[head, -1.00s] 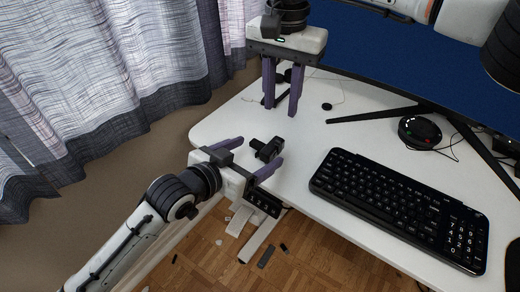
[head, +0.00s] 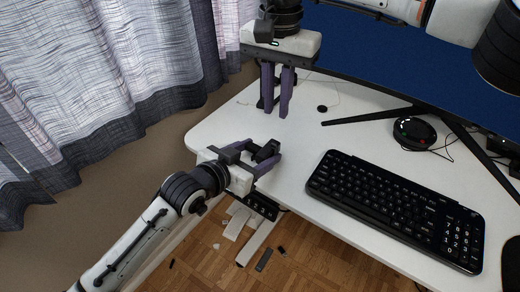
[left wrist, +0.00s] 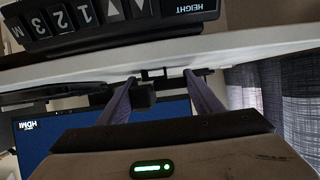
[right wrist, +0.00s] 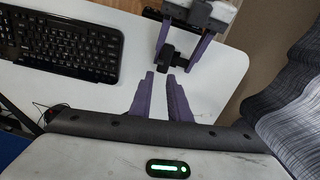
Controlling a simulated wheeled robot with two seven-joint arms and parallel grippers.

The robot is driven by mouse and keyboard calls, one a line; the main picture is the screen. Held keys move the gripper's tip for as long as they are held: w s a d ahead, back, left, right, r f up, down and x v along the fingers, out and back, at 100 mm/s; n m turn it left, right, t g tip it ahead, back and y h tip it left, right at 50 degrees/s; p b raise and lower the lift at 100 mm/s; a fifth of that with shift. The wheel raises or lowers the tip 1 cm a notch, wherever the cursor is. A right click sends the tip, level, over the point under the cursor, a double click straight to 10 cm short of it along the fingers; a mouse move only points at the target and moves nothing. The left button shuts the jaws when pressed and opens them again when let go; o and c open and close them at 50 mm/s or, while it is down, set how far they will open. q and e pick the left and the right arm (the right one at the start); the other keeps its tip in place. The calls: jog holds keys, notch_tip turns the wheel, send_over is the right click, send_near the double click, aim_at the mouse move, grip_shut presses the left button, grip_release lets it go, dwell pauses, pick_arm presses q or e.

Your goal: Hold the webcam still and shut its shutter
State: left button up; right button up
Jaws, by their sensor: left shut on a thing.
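The small black webcam (head: 268,151) is near the desk's front left corner, between the purple fingers of my left gripper (head: 260,157). My left gripper is shut on it. The webcam also shows dark between the fingers in the left wrist view (left wrist: 146,95) and beyond my right fingertips in the right wrist view (right wrist: 168,53). Its shutter is too small to make out. My right gripper (head: 276,112) points down over the desk, behind the webcam in the head view. Its fingers are apart with a narrow, empty gap, which also shows in the right wrist view (right wrist: 160,77).
The white desk (head: 220,126) carries a black keyboard (head: 395,210) to the right of the webcam. A monitor (head: 390,70) stands behind on dark legs. A round black device (head: 414,132) and a small black disc (head: 322,109) lie farther back. A curtain (head: 110,80) hangs at left.

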jog(key=shift+d+f, duration=0.1)
jog(key=shift+f, duration=0.1)
grip_shut()
jog(key=shift+w+d+r+m+t+h, duration=0.2)
jog(key=shift+w+m+t+h, duration=0.15)
jog(key=shift+t+h, duration=0.3)
jog(key=shift+w+d+r+m+t+h, duration=0.1)
jog(key=shift+w+d+m+t+h, duration=0.25)
jog(key=shift+t, duration=0.5)
jog(key=shift+s+a+f, duration=0.1)
jog(key=shift+a, duration=0.05)
send_near(279, 143)
jog(key=w+d+f, duration=0.2)
jog(key=w+f, duration=0.1)
jog(key=w+d+f, duration=0.1)
jog(key=f, duration=0.1)
jog(key=shift+w+d+f, duration=0.1)
jog(key=shift+w+f, duration=0.1)
jog(key=shift+w, duration=0.1)
jog(key=shift+s+a+f, duration=0.2)
jog(key=shift+s+a, duration=0.65)
jog(key=shift+s, duration=0.25)
jog(key=shift+s+a, duration=0.3)
jog(key=shift+s, duration=0.1)
